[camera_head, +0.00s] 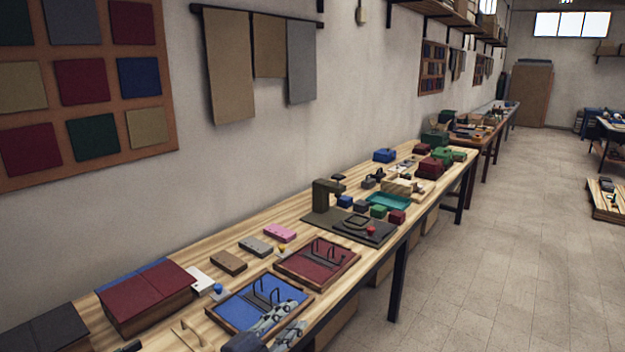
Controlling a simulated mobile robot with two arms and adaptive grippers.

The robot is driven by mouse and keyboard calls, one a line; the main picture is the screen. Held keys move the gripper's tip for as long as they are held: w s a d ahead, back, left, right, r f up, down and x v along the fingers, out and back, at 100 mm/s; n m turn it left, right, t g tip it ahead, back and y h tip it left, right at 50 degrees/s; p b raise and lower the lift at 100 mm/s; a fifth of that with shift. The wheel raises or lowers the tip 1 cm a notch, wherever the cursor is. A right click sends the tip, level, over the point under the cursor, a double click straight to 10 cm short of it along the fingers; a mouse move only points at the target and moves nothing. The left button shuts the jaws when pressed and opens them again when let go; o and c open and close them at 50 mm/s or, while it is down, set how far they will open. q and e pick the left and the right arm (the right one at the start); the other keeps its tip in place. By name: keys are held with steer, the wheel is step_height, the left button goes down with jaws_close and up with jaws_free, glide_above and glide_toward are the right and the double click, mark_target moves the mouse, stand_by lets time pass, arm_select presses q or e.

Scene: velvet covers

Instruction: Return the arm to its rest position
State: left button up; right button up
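My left gripper (298,313) shows at the bottom of the head view, low in the picture over the front edge of the bench. Its two grey fingers are apart, with nothing seen between them. It overlaps the near right corner of the blue-lined tray (236,312); I cannot tell its height above the tray. Most of my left arm is out of the picture. My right gripper is not in view.
The long wooden bench (205,261) runs along the wall. A red-lined tray (299,267), a dark red box (146,301), a brown block (228,262) and a press-like tool (326,197) stand on it.

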arm_select(q)
steer(key=s+a+f+n+g+y, duration=0.2)
steer(key=s+a+f+n+y, duration=0.3)
steer(key=s+n, duration=0.25)
steer(key=s+a+f+n+g+y, duration=0.1)
steer(key=s+a+f+n+y, duration=0.45)
steer(key=s+n, duration=0.2)
steer(key=s+a+f+n+g, duration=0.1)
steer(key=s+a+f+g, duration=0.15)
steer(key=s, duration=0.55)
steer(key=s+a+f+g, duration=0.1)
steer(key=s+f+g, duration=0.15)
steer(key=s, duration=0.45)
steer(key=s+a+f+n+g, duration=0.1)
steer(key=s+g, duration=0.2)
steer(key=s, duration=0.5)
step_height(320, 180, down, 27)
steer(key=g, duration=0.1)
steer(key=s+a+f+g, duration=0.1)
steer(key=s+a+f, duration=0.2)
steer(key=s+f, duration=1.3)
steer(key=shift+s+f+m+b, duration=0.15)
steer(key=shift+s+m+b, duration=0.25)
steer(key=shift+s, duration=0.35)
